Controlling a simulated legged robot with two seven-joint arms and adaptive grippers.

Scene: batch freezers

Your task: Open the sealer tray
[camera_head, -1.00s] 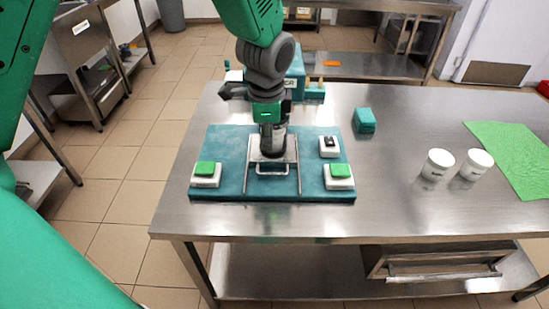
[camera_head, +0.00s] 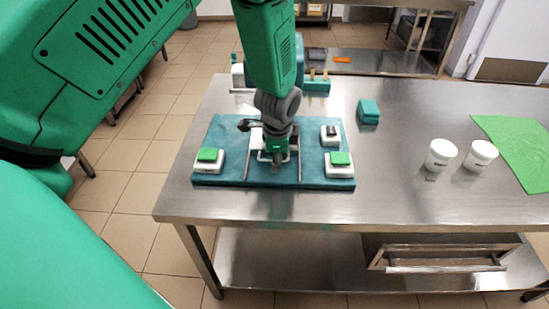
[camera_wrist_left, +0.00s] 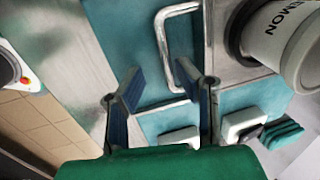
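The sealer is a flat teal base (camera_head: 222,178) on the steel table, with a metal tray in its middle between two rails. A silver U-shaped handle (camera_head: 263,157) on the tray's front is partly hidden by my left gripper (camera_head: 277,168). In the left wrist view the handle (camera_wrist_left: 162,45) lies just ahead of my open left fingers (camera_wrist_left: 158,80), its lower bar near the gap between the tips. I cannot tell whether they touch. A white cup marked LEMON (camera_wrist_left: 285,45) sits beside the handle there. My right gripper is not in view.
Two green buttons on white boxes (camera_head: 208,160) (camera_head: 340,163) and a black switch (camera_head: 331,133) flank the tray. The table's front strip is clear.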

